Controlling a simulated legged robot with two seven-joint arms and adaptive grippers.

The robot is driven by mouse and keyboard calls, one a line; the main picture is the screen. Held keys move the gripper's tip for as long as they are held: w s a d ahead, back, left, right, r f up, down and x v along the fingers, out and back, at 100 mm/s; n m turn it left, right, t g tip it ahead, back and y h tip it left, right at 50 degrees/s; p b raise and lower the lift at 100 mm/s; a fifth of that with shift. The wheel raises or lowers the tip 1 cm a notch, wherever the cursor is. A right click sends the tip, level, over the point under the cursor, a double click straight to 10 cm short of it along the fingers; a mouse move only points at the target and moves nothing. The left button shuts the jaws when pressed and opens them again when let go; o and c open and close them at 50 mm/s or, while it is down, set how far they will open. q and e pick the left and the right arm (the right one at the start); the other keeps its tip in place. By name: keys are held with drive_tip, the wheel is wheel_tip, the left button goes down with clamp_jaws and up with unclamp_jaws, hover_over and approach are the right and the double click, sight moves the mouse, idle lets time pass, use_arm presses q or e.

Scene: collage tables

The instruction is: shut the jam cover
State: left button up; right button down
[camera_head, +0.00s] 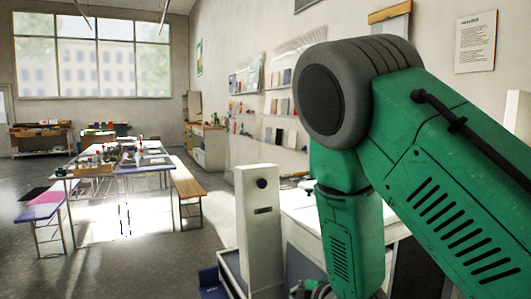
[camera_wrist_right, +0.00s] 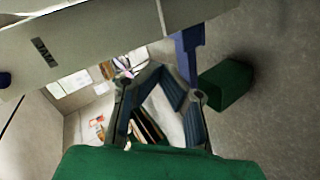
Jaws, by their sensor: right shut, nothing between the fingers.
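A pale upright panel (camera_head: 258,235) with a dark round knob and a dark slot stands at the lower middle of the head view; it looks like the jam cover, standing open. In the right wrist view a pale panel (camera_wrist_right: 85,45) with a dark label and a knob at the left edge crosses the top and looks like the same part. My right gripper (camera_wrist_right: 157,70) is shut and empty, its tips just below that panel in the picture; I cannot tell whether they touch. In the head view only a bit of it shows at the bottom edge. My left gripper is out of view.
A white worktop (camera_head: 300,212) lies behind my green right arm, which hides much of the right side. A long table (camera_head: 125,168) with small items and benches (camera_head: 187,180) stands at the left. Shelves (camera_head: 282,105) line the wall. The floor between is clear.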

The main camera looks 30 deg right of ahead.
sight(263, 183)
drive_tip(key=w+d+r+n+t+p, duration=0.1)
drive_tip(key=w+r+n+t+p, duration=0.15)
drive_tip(key=r, duration=0.95)
drive_tip(key=w+d+r+n+t+p, duration=0.1)
drive_tip(key=w+r+n+t+p, duration=0.15)
drive_tip(key=r, duration=0.95)
use_arm(q)
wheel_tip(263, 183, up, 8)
drive_tip(key=shift+p, duration=0.45)
use_arm(e)
drive_tip(key=shift+g, duration=0.3)
drive_tip(key=w+f, duration=0.1)
drive_tip(key=w, duration=0.3)
drive_tip(key=w+f, duration=0.1)
drive_tip(key=w, duration=0.9)
drive_tip(key=shift+d+f, duration=0.15)
drive_tip(key=shift+f, duration=0.25)
